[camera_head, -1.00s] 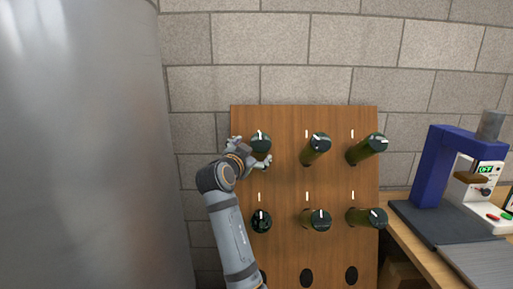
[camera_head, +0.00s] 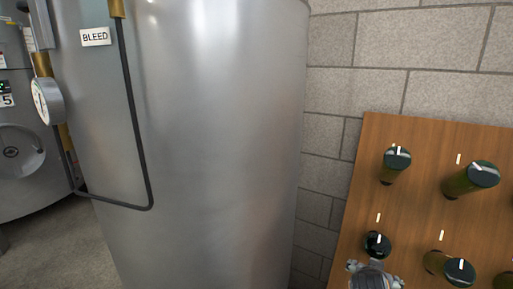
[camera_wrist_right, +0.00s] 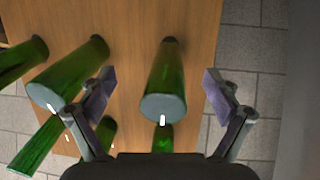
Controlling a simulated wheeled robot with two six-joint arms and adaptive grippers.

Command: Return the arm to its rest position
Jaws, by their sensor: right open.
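In the right wrist view the gripper (camera_wrist_right: 158,92) is open. I cannot tell how far in front of the bottle the fingers are. My left gripper is in neither view.
A large steel tank (camera_head: 215,130) fills the middle. A bent pipe (camera_head: 138,130), a gauge (camera_head: 47,101) and a BLEED label (camera_head: 95,37) are at the left.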

